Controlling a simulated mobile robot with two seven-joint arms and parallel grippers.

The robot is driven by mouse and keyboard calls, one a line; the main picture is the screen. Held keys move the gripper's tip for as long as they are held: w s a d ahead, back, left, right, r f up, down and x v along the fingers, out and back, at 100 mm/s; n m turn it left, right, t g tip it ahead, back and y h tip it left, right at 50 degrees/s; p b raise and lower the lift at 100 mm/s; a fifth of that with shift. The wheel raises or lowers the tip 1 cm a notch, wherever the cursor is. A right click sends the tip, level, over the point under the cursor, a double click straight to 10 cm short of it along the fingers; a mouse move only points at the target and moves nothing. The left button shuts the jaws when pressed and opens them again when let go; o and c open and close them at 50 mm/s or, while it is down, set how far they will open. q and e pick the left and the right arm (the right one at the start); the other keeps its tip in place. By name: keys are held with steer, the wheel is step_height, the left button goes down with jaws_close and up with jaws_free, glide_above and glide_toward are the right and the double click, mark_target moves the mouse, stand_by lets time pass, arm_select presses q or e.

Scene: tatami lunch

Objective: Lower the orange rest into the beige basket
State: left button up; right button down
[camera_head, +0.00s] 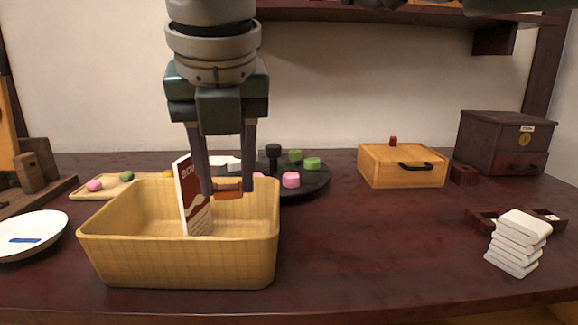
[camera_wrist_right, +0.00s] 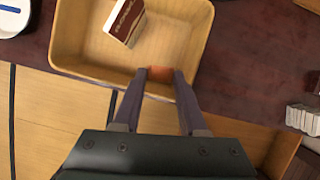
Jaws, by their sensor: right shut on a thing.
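My right gripper (camera_head: 228,188) comes down from above and is shut on the small orange rest (camera_head: 228,184). The rest is level between the fingertips, over the beige basket (camera_head: 180,270), and appears near the height of its back rim. In the right wrist view the rest (camera_wrist_right: 160,74) shows at the fingertips, over the basket's interior near one wall (camera_wrist_right: 90,68). I cannot tell its exact height above the floor of the basket. A white and brown carton (camera_head: 193,200) stands in the basket just left of the fingers. My left gripper is not in view.
A white plate (camera_head: 30,232) lies left of the basket. Behind are a small wooden tray (camera_head: 88,193) and a dark round tray (camera_head: 318,180) with colored pieces. A wooden box (camera_head: 402,165) and stacked white blocks (camera_head: 517,243) stand right.

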mark_target(232, 237)
steer(key=shift+f+b, duration=1.75)
steer(key=shift+f, duration=0.75)
steer(key=shift+f+b, duration=0.4)
steer(key=shift+f, duration=0.1)
steer(key=shift+f+b, duration=0.55)
steer(key=shift+f, duration=0.15)
steer(key=shift+f+b, duration=0.4)
steer(key=shift+f, duration=0.1)
steer(key=shift+c, duration=1.9)
jaws_free()
steer(key=shift+r, duration=0.1)
